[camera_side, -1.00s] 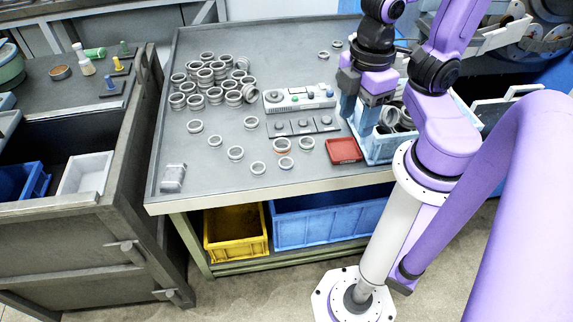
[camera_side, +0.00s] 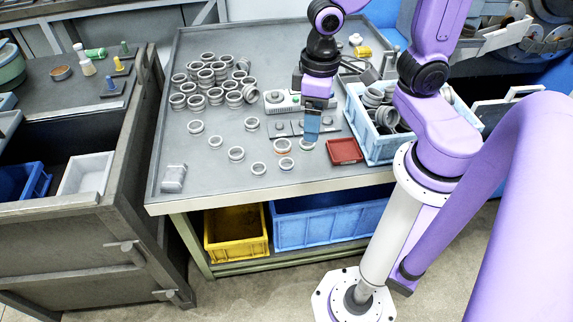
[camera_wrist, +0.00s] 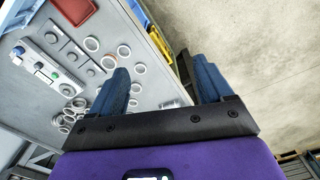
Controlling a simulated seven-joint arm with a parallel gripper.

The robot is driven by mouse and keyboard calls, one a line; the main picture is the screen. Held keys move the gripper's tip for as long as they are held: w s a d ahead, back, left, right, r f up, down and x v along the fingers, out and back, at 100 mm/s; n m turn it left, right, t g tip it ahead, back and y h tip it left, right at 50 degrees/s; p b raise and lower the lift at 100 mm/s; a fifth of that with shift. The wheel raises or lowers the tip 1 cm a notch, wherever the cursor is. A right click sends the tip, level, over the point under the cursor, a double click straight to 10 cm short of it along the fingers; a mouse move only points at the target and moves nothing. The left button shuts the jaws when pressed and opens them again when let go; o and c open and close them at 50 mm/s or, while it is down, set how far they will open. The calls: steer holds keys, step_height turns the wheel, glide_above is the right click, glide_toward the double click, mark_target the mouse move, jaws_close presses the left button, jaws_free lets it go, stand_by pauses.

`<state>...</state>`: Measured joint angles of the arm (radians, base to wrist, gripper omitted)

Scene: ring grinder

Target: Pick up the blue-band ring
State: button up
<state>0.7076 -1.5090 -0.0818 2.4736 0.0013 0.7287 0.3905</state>
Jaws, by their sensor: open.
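Several loose grey rings lie on the grey table left of my gripper (camera_side: 312,139) in the side view. One ring (camera_side: 282,146) has an orange band; beside it are a ring (camera_side: 286,163) and another ring (camera_side: 306,143) just below my fingers. I cannot make out a blue band on any ring. In the wrist view, my gripper (camera_wrist: 160,68) shows two blue fingers spread apart, with rings (camera_wrist: 123,50) beside and beyond the left finger.
A red tray (camera_side: 345,151) and a light-blue crate (camera_side: 376,151) of rings stand right of my gripper. A control box (camera_side: 283,104) lies behind it. A cluster of rings (camera_side: 206,75) fills the back left.

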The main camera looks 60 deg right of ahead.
steer(key=w+d+f+m, duration=0.3)
steer(key=w+f+m, duration=0.3)
steer(key=w+m, duration=0.45)
steer(key=m, duration=1)
glide_above(287, 167)
steer(key=f, duration=1.8)
steer(key=shift+w+a+f, duration=0.25)
steer(key=shift+s+d+f, duration=0.1)
steer(key=shift+d+f, duration=0.05)
steer(key=shift+f, duration=0.85)
steer(key=shift+s+d+f, duration=0.1)
steer(key=shift+d+f, duration=0.05)
steer(key=shift+f, duration=1.65)
steer(key=c, duration=1.2)
